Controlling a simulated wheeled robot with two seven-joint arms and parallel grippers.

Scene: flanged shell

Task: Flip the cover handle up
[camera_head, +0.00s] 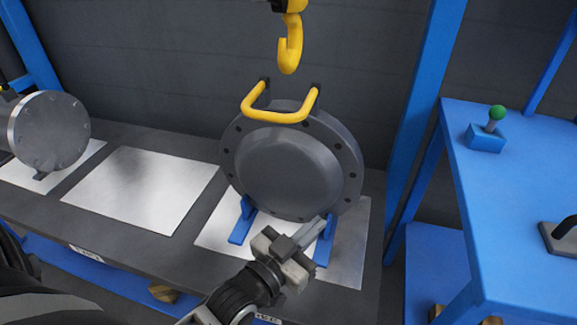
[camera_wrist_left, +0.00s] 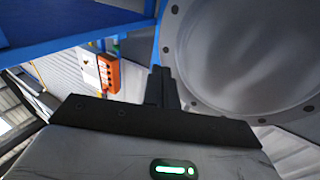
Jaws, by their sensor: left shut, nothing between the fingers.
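The cover (camera_head: 290,165) is a round dark grey flanged disc with bolt holes around its rim. It stands upright on blue supports (camera_head: 241,222) on a bright metal plate. Its yellow U-shaped handle (camera_head: 278,116) is at the top and hangs forward over the upper front of the cover. My left gripper (camera_head: 311,232) is shut and empty, low in front of the cover near the right blue support, well below the handle. In the left wrist view the closed fingers (camera_wrist_left: 161,88) point up beside the cover's rim (camera_wrist_left: 170,60). My right gripper is not in view.
A yellow hook (camera_head: 290,50) hangs just above the handle. A grey flanged cylinder (camera_head: 48,132) stands at the left of the bench. A bare metal plate (camera_head: 142,187) lies between. At right, a blue table (camera_head: 520,210) bears a green-knobbed lever (camera_head: 496,115).

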